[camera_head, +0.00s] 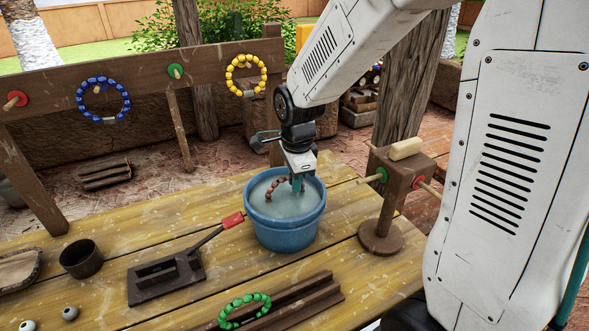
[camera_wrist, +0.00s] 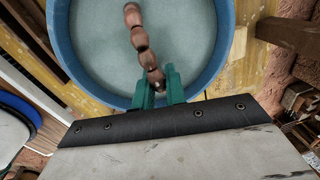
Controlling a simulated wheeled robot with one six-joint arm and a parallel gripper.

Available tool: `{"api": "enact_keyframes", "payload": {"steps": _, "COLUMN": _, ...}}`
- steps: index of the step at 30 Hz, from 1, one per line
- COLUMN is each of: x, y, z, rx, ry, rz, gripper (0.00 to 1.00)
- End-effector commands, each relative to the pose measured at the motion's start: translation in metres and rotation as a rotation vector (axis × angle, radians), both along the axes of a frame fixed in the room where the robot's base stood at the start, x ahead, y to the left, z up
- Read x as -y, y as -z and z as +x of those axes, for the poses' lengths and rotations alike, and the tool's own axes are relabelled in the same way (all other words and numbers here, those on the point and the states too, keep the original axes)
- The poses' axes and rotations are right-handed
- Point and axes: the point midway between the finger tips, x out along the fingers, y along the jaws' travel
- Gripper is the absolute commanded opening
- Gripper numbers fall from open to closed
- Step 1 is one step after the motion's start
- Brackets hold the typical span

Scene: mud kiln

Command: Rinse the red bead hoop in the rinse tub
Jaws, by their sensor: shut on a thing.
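The rinse tub (camera_head: 285,236) is a blue round bucket of cloudy water on the wooden table; its blue rim (camera_wrist: 226,50) rings most of the wrist view. My gripper (camera_head: 297,186) points down over the tub's mouth, with teal fingers. In the wrist view my gripper (camera_wrist: 157,88) is shut on one end of the red bead hoop (camera_wrist: 140,38), a string of brownish-red beads. The hoop also shows in the head view (camera_head: 272,188), its visible beads inside the rim at the water. The rest of it is hidden, and I cannot tell how deep it sits.
A wooden stand (camera_head: 382,235) with pegs is close right of the tub. A dark iron tool (camera_head: 165,277) with a red-ended handle reaches the tub's left side. A green bead hoop (camera_head: 245,309) rests on a wooden rack in front. Blue (camera_head: 103,118) and yellow (camera_head: 246,92) hoops hang behind.

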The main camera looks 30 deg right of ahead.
Motion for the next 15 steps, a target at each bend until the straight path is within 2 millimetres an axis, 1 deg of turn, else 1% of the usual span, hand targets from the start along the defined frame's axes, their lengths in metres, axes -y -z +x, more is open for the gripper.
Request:
{"api": "enact_keyframes", "payload": {"steps": 1, "x": 0.0, "y": 0.006, "z": -0.001, "rx": -0.002, "ry": 0.0, "rz": 0.0, "gripper": 0.0}}
{"api": "enact_keyframes", "payload": {"steps": 6, "x": 0.0, "y": 0.023, "z": -0.001, "rx": -0.003, "ry": 0.0, "rz": 0.0, "gripper": 0.0}}
{"api": "enact_keyframes", "payload": {"steps": 12, "x": 0.0, "y": 0.037, "z": 0.0, "rx": -0.001, "ry": 0.0, "rz": 0.0, "gripper": 0.0}}
{"api": "enact_keyframes", "payload": {"steps": 15, "x": 0.0, "y": 0.041, "z": 0.0, "rx": -0.001, "ry": 0.0, "rz": 0.0, "gripper": 0.0}}
